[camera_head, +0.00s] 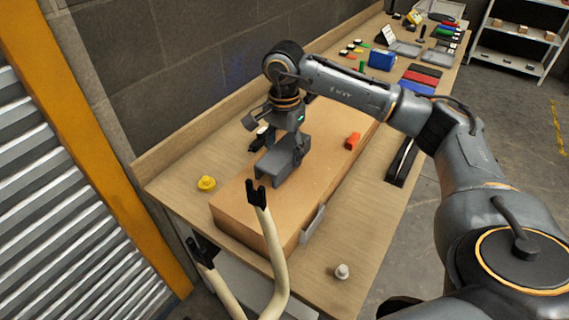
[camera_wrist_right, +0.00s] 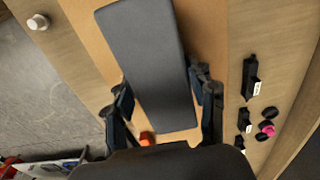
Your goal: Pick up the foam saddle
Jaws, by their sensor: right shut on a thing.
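The foam saddle (camera_head: 272,168), a dark grey channel-shaped block, is at the top of a brown box (camera_head: 245,215) on the bench. My right gripper (camera_head: 291,148) comes down from above and is shut on it. In the right wrist view the saddle (camera_wrist_right: 150,55) stretches away as a long grey slab between the two fingers (camera_wrist_right: 165,110). Whether the saddle still touches the box cannot be told. My left gripper is not in view.
Cream tubes (camera_head: 270,235) with black forked ends rise in front of the box. A yellow knob (camera_head: 206,183), an orange piece (camera_head: 353,140) and a white knob (camera_head: 342,271) are nearby. A wall runs behind the bench (camera_head: 380,205); blue and red items lie farther along.

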